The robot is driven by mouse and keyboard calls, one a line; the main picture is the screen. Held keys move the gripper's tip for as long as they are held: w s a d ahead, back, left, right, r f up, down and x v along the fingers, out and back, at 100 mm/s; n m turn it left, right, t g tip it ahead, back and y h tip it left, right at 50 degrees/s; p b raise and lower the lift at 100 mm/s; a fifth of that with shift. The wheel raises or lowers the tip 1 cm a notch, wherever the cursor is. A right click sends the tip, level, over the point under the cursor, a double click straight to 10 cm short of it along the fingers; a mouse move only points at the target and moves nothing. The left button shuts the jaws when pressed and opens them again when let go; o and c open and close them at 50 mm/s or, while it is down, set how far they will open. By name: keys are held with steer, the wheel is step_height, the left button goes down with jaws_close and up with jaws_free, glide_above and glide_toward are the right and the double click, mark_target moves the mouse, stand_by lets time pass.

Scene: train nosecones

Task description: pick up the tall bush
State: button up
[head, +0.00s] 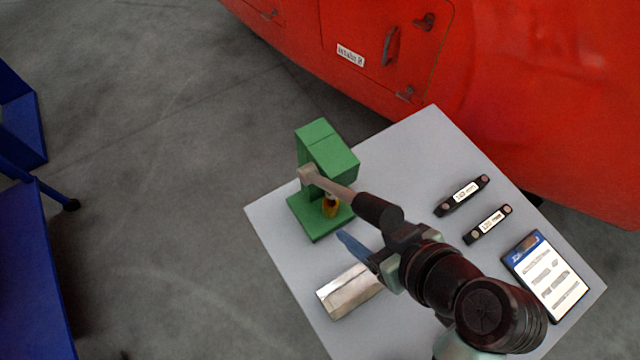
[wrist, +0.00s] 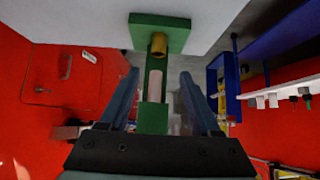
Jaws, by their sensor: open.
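A brass-yellow bush (head: 331,207) stands on the base of a green press (head: 328,150), under its head. In the wrist view the bush (wrist: 159,44) shows on the green base plate (wrist: 178,36), in line with the space between my fingers. A pale cylinder (wrist: 155,86), seemingly the press ram, lies beside it in the picture. My gripper (wrist: 160,74) is open and empty, with its blue fingers pointing at the press. In the head view one blue finger (head: 355,246) shows; the other is hidden. I cannot tell whether this bush is the tall one.
The press lever (head: 335,188) with its black grip crosses close to my gripper. A silver metal block (head: 348,291), two black labelled bars (head: 462,195) (head: 488,224) and a tablet (head: 548,275) lie on the grey table (head: 405,150). A red train nose (head: 540,90) stands behind.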

mark_target(332, 209)
steer(key=x, duration=0.6)
steer(key=shift+d+f, duration=0.1)
steer(key=shift+f, duration=0.15)
steer(key=x, duration=0.5)
steer(key=shift+w+a+f+p, duration=0.15)
steer(key=shift+w+a+p, duration=0.1)
steer(key=shift+a+p, duration=0.1)
jaws_close()
